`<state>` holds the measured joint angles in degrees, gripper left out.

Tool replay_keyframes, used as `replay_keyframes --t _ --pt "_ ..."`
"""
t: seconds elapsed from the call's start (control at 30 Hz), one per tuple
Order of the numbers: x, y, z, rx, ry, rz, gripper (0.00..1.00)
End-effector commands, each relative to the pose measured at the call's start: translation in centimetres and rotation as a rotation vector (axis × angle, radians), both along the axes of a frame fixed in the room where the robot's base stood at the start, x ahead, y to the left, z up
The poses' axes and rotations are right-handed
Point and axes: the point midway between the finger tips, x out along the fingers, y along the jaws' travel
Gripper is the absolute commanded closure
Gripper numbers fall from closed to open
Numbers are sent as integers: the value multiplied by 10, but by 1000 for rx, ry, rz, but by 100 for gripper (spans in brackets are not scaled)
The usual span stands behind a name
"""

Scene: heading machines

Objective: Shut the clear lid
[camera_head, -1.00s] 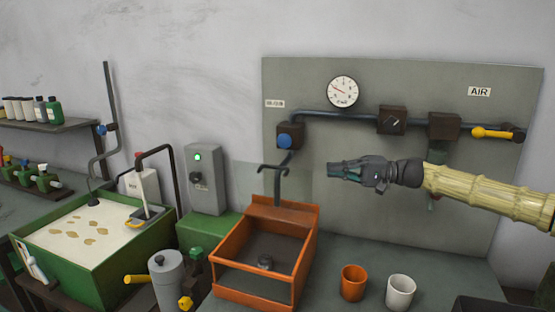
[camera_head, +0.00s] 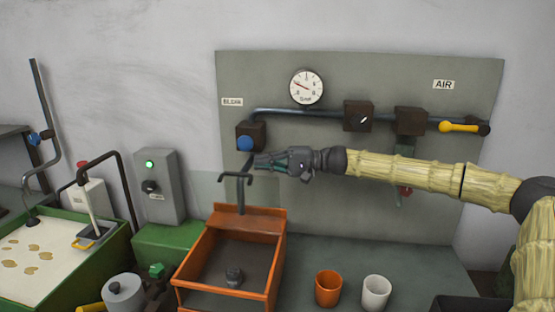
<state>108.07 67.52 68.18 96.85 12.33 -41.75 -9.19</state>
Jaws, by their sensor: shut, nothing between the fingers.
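The clear lid (camera_head: 264,193) is a faint see-through panel standing raised at the back of an orange open-topped box (camera_head: 274,258). Its edges are hard to make out against the grey board. The box is open at the top and a small dark round part (camera_head: 234,274) sits inside. My gripper (camera_head: 258,161) is shut and empty, pointing left. In the picture it lies just above the lid's upper edge, right of a dark T-shaped piece (camera_head: 240,198). I cannot tell whether it touches the lid.
A pipe with a blue knob (camera_head: 245,143) and a gauge (camera_head: 307,87) runs along the board behind. An orange cup (camera_head: 328,287) and a white cup (camera_head: 376,292) stand right of the box. A grey switch box (camera_head: 156,187) and green tank (camera_head: 95,262) are left.

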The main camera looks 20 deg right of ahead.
Motion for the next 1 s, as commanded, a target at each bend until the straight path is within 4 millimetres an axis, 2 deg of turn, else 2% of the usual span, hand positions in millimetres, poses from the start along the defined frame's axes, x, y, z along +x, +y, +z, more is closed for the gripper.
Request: replay_keyframes --t 0.23,0.5,1.0 --pt "10 29 1 2 3 -1 100" --pt "-16 44 1 3 1 -2 100" --pt "-22 48 -1 1 1 -4 100"
